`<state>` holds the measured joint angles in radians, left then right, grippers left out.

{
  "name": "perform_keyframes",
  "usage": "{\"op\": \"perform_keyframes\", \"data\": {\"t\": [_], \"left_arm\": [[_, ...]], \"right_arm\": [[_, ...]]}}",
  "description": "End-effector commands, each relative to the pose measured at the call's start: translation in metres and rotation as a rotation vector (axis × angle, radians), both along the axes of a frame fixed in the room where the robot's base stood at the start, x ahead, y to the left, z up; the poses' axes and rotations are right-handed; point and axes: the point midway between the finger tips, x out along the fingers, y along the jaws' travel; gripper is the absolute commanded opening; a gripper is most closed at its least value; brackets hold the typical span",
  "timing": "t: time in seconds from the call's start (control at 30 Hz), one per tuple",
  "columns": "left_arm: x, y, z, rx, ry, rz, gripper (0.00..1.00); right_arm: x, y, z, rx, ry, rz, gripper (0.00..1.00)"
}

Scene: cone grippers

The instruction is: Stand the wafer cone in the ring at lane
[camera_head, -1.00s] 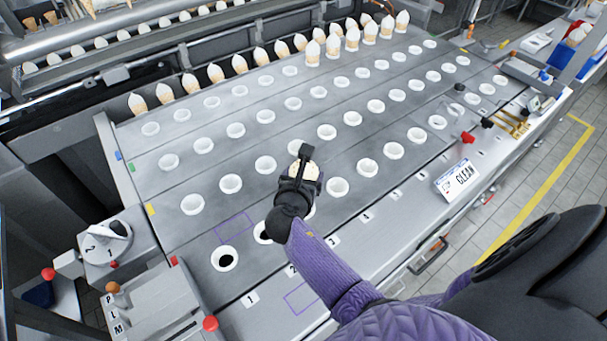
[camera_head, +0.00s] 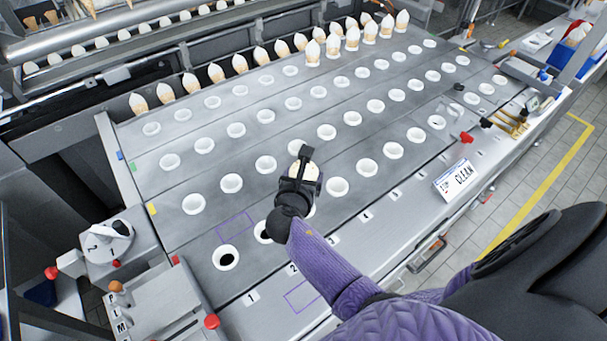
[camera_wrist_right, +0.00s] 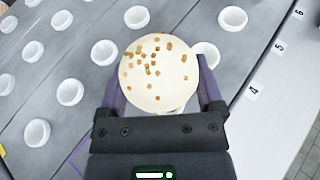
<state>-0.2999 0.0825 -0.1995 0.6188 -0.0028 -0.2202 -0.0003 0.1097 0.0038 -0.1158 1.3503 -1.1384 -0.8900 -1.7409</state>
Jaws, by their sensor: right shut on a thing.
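My right gripper (camera_head: 303,170) is over the front part of the grey ring table. It is shut on the wafer cone, whose round cream top with brown bits shows in the right wrist view (camera_wrist_right: 160,72) between the two fingers. In the head view only a bit of the pale top (camera_head: 300,178) shows; the gripper hides the rest. The cone's lower part is hidden, so I cannot tell whether it touches a ring. White rings stand close by: one to the right (camera_head: 337,187) and one partly hidden at the lower left (camera_head: 262,232). My left gripper is not in view.
Rows of white rings cover the table (camera_head: 215,295), with numbered labels along its front edge. Several wrapped cones (camera_head: 312,52) stand at the back. A dark-centred ring (camera_head: 226,257) is at the front left.

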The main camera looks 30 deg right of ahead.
Motion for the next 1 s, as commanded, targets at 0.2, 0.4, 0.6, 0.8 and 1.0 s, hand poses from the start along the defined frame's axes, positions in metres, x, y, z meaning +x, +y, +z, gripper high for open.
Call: {"op": "perform_keyframes", "data": {"t": [0.2, 0.4, 0.6, 0.8, 1.0], "left_arm": [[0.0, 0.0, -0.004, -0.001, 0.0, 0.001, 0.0], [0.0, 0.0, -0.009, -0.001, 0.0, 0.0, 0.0], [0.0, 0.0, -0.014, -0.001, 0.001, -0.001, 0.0], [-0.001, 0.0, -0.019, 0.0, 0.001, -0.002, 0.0], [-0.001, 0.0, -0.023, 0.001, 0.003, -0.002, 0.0]], "right_arm": [[0.0, 0.0, -0.005, 0.0, 0.0, 0.0, 0.62], [0.0, 0.0, -0.011, 0.001, -0.001, 0.0, 0.62], [0.0, 0.0, -0.017, 0.0, 0.0, 0.0, 0.62], [0.0, 0.0, -0.023, 0.0, 0.0, 0.0, 0.62], [0.0, 0.0, -0.029, 0.0, 0.0, 0.0, 0.62]]}}
